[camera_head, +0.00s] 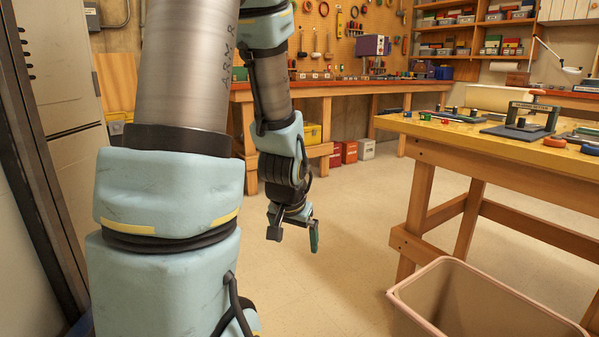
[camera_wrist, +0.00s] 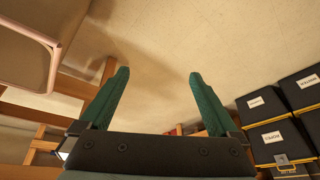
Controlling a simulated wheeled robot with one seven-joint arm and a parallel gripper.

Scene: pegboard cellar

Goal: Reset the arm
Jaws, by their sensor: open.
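My arm fills the left and middle of the head view, bent with its forearm hanging down. My gripper (camera_head: 294,236) points at the floor in open air, left of the yellow-topped workbench. In the wrist view my gripper (camera_wrist: 158,95) shows two green fingers spread wide apart. Nothing is between them, only bare floor beyond.
The workbench (camera_head: 450,150) stands at the right with tools on it. A pinkish bin (camera_head: 480,300) is on the floor in front. A long wooden bench (camera_head: 330,88) runs along the back. Black labelled boxes (camera_wrist: 275,140) show in the wrist view. The middle floor (camera_head: 350,220) is clear.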

